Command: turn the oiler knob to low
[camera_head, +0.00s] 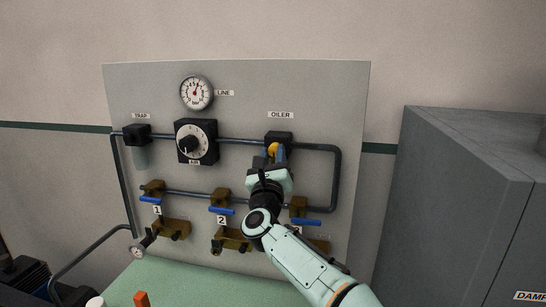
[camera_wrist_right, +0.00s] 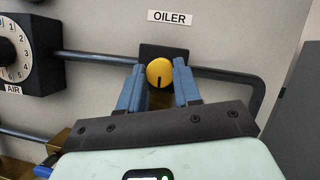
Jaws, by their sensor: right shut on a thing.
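The oiler knob is a round yellow knob (camera_wrist_right: 160,72) on a black block (camera_wrist_right: 152,51) under the OILER label (camera_wrist_right: 171,17). A dark mark on its face points down in the right wrist view. In the head view the knob (camera_head: 273,149) shows just above my right gripper (camera_head: 275,154). In the right wrist view the blue fingers of the right gripper (camera_wrist_right: 159,78) stand on either side of the knob, shut on it. The lower part of the block is hidden behind the gripper. My left gripper is not in view.
The grey panel carries the AIR dial (camera_head: 196,142) left of the oiler, the line gauge (camera_head: 196,93) above, and the trap (camera_head: 137,135). Blue-handled valves (camera_head: 221,211) sit lower. A grey cabinet (camera_head: 460,200) stands close on the right.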

